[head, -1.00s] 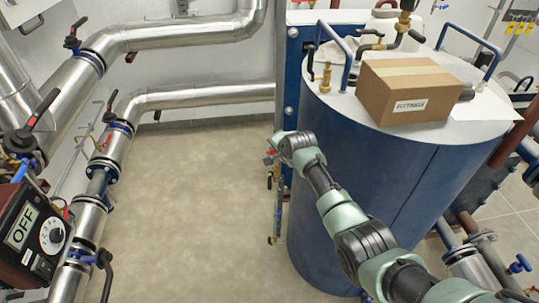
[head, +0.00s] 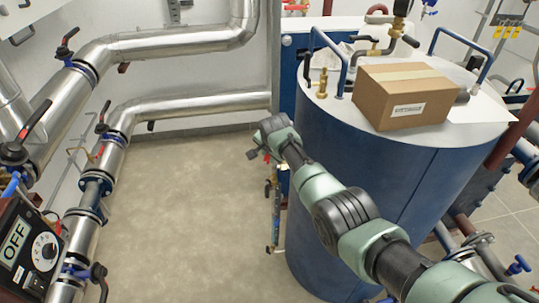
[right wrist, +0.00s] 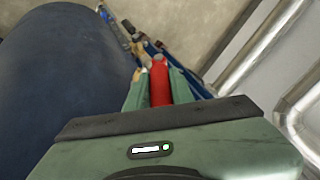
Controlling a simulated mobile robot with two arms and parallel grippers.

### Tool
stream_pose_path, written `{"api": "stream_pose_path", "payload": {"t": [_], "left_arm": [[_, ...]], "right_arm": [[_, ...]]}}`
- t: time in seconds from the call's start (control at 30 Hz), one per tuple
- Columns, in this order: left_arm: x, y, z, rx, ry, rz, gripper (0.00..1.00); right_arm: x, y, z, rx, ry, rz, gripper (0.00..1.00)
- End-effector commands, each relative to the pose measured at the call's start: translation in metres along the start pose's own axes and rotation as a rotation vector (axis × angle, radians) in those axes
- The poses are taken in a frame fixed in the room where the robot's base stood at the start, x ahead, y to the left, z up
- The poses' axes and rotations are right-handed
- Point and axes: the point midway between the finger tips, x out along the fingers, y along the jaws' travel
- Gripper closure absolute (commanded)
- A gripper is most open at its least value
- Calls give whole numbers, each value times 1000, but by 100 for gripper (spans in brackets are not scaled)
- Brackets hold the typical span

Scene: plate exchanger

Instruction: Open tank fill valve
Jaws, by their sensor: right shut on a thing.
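My right gripper (head: 257,155) is at the left side of the blue tank (head: 345,190), above the floor. The right wrist view shows its two green fingers (right wrist: 160,90) shut on a red valve handle (right wrist: 160,84), one finger on each side. In the head view only a small red bit of the handle shows by the fingers; the gripper hides the rest. A thin vertical pipe with small fittings (head: 275,215) runs down beside the tank, below the gripper. My left gripper is not in view.
A cardboard box (head: 405,95) lies on the tank top, among blue rails and brass fittings. Silver pipes (head: 185,112) with lever valves run along the left and back walls. A control box reading OFF (head: 25,245) is at lower left. The floor (head: 180,210) between is clear.

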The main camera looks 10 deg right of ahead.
Motion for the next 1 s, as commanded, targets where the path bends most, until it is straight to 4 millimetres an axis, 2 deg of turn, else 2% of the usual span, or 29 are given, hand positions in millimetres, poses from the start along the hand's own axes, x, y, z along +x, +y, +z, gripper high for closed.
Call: {"api": "stream_pose_path", "payload": {"t": [0.07, 0.1, 0.17, 0.57, 0.83, 1.0], "left_arm": [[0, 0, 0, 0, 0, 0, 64], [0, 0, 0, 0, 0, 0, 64], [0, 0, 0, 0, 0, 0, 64], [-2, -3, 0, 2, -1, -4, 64], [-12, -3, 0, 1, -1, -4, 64], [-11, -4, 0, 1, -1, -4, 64]], "right_arm": [[1, 1, 2, 0, -3, 1, 100], [1, 1, 2, 0, -3, 1, 69], [1, 1, 1, 1, -2, 0, 55], [-3, 0, 0, 1, 0, -2, 55], [-29, -1, 0, 1, 0, -3, 55], [-49, 0, 1, 0, -1, -2, 55]]}}
